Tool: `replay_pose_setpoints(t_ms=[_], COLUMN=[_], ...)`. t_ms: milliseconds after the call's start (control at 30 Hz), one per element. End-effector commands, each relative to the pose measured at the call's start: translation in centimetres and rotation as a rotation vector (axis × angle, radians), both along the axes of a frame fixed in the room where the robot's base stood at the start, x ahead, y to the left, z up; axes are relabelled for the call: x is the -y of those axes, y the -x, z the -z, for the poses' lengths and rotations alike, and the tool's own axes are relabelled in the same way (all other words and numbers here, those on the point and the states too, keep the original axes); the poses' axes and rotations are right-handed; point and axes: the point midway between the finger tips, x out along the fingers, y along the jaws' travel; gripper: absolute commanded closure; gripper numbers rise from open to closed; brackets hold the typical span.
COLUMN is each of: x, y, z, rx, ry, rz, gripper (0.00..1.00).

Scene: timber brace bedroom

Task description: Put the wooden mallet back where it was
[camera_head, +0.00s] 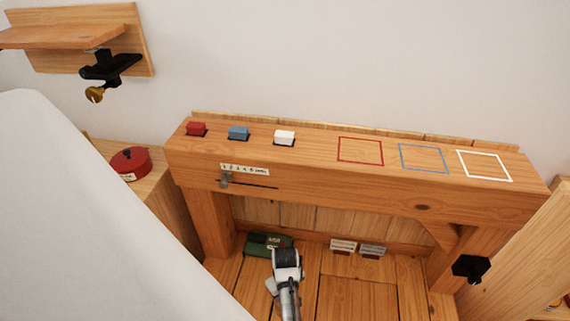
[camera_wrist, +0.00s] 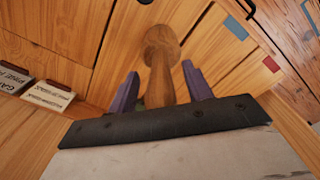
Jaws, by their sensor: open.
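In the wrist view a brown wooden piece with a rounded end and a thick shaft, which looks like the wooden mallet (camera_wrist: 160,70), lies between the two purple fingers of my gripper (camera_wrist: 163,88). The fingers are spread, with a gap visible on both sides of the shaft. The lower end of the shaft is hidden behind the dark bar of my gripper. In the head view my gripper (camera_head: 287,262) is low, in front of the timber brace's opening. I cannot make out the mallet there.
The timber beam (camera_head: 300,175) carries red, blue and white blocks and three coloured outlines. A green box (camera_head: 262,243) is just behind my gripper. Two small labelled boxes (camera_head: 357,247) stand to its right. A white surface (camera_head: 80,220) fills the left; a black clamp (camera_head: 470,267) is at right.

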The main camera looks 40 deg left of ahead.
Motion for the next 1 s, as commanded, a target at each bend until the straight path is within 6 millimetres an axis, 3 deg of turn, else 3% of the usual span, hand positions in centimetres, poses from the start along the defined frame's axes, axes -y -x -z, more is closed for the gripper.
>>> replay_pose_setpoints(t_ms=[300, 500, 1000], x=[0.1, 0.1, 0.2], y=[0.0, 0.1, 0.2], z=[-6.7, -9.7, -10.6], rx=[0.003, 0.002, 0.000], ry=[-0.004, -0.003, 0.000], rz=[0.001, 0.001, 0.000], gripper=[0.50, 0.50, 0.50])
